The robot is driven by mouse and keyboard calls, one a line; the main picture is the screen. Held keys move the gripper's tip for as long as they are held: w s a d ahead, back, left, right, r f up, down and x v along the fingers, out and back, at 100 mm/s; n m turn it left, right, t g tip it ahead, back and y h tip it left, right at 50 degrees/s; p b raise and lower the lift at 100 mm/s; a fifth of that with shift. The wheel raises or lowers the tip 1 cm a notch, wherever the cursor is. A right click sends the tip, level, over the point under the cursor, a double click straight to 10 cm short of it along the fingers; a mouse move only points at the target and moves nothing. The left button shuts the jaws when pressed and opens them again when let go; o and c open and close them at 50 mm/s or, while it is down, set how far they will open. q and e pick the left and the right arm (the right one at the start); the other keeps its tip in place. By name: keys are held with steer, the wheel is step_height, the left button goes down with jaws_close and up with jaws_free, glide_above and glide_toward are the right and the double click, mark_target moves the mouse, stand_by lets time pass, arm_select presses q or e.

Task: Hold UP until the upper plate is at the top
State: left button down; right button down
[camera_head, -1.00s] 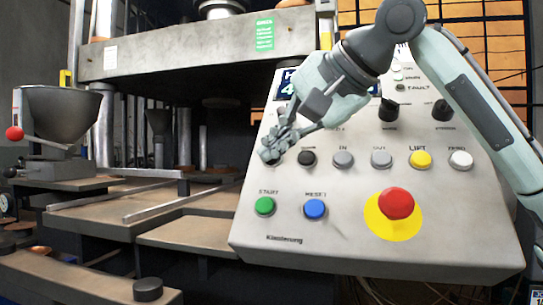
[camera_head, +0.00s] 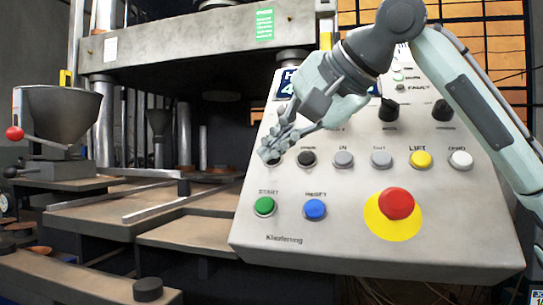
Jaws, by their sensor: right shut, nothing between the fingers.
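The control panel (camera_head: 350,255) stands tilted at the right, with a row of buttons across its middle. My right gripper (camera_head: 272,152) is shut and empty, its fingertips at the leftmost button of that row. The fingers hide most of that button, and I cannot tell how far it is pressed. The button beside it is black (camera_head: 306,158). The upper plate (camera_head: 185,45) is a wide grey press beam with a green label, high across the back left. My left gripper is not in view.
A red emergency stop (camera_head: 396,203) on a yellow disc sits low on the panel. Green START (camera_head: 264,206) and blue RESET (camera_head: 315,209) buttons lie below the fingers. A grey hopper (camera_head: 62,120) with a red-knobbed lever stands at the left. Flat rails (camera_head: 165,205) cross the press bed.

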stand_by(0.3)
steer(key=shift+s+a+r+p, duration=0.2)
steer(key=shift+s+r+p, duration=0.3)
steer(key=shift+s+r, duration=0.1)
steer(key=shift+s+a+r+p, duration=0.25)
steer(key=shift+s+r+p, duration=0.35)
steer(key=shift+s+r, duration=0.15)
steer(key=shift+s+a+r, duration=0.2)
steer(key=shift+s+r, duration=0.2)
steer(key=shift+s, duration=0.15)
steer(key=shift+s+a+r, duration=0.15)
steer(key=shift+s+r, duration=0.25)
steer(key=shift+s, duration=0.15)
